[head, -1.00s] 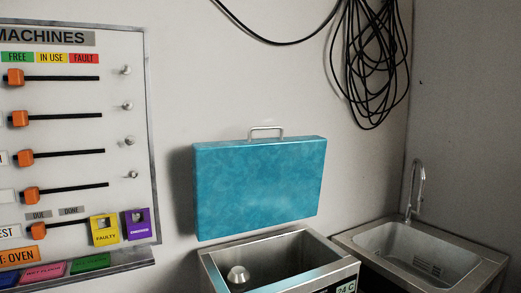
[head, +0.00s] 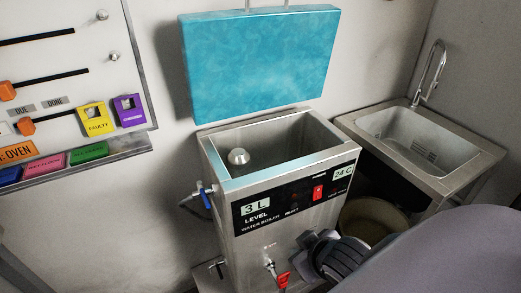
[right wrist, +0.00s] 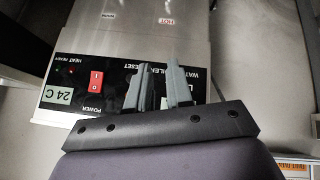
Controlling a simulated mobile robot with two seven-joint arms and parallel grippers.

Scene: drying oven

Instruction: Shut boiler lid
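The boiler lid (head: 260,65) is a teal-blue slab standing upright behind the boiler against the wall. Its metal handle (head: 266,4) is cut by the top edge of the head view. The steel boiler (head: 228,225) has an open rectangular basin with a round metal knob (head: 238,157) inside. My right gripper (head: 312,250) is in front of the boiler's front face, below its panel, and is apart from the lid. In the right wrist view my right gripper (right wrist: 158,68) has its two grey fingers a little apart, with nothing between them. My left gripper is out of view.
A steel sink (head: 415,140) with a tall tap (head: 432,70) stands to the right of the boiler. A round bin (head: 372,218) sits between them. A blue valve (head: 205,198) and a red tap (head: 282,280) stick out of the boiler. A machines board (head: 60,60) hangs at left.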

